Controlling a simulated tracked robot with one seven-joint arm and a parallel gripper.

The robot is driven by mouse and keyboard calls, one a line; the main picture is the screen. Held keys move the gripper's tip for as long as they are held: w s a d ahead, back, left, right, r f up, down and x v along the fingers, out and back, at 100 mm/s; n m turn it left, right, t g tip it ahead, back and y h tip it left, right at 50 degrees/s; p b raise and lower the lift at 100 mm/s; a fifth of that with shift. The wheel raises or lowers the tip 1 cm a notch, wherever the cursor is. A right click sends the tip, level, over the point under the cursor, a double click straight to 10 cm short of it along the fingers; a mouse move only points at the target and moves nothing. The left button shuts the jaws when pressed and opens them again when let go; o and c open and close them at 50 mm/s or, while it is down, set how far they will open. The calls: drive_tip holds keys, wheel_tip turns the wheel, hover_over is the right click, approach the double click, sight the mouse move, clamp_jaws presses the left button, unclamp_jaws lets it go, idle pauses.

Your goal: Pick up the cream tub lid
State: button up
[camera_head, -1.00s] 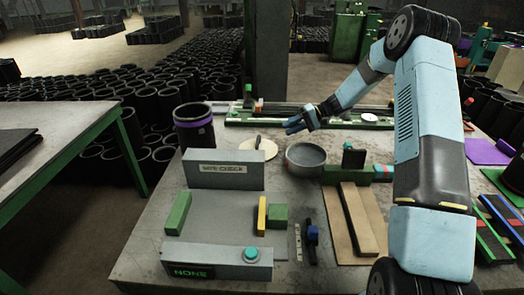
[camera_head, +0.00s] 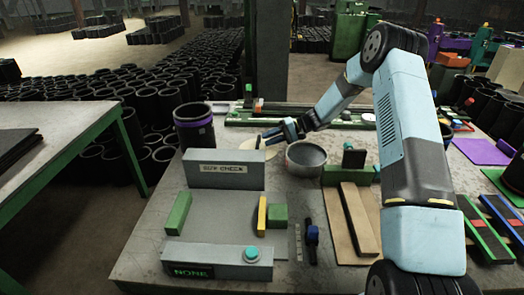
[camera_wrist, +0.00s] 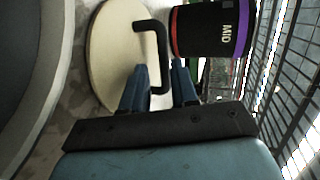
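The cream tub lid (camera_head: 262,153) is a flat round disc on the table behind the size-check block, partly hidden by my gripper in the head view. In the wrist view the lid (camera_wrist: 108,50) shows its black bent handle (camera_wrist: 163,50) standing up from it. My gripper (camera_head: 268,137) is at the lid. In the wrist view my gripper (camera_wrist: 160,80) has its two blue fingers apart, with the lower end of the handle in the gap between them. I cannot tell whether either finger touches the handle.
The grey round tub (camera_head: 306,161) stands just right of the lid. A black sleeve with a purple band (camera_head: 194,127) stands to the left; it is close beside the lid in the wrist view (camera_wrist: 210,30). The grey size-check block (camera_head: 224,169) is in front.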

sight(258, 140)
drive_tip(key=x, duration=0.5)
drive_tip(key=shift+w+a+r, duration=0.1)
drive_tip(key=shift+a, duration=0.05)
clamp_jaws()
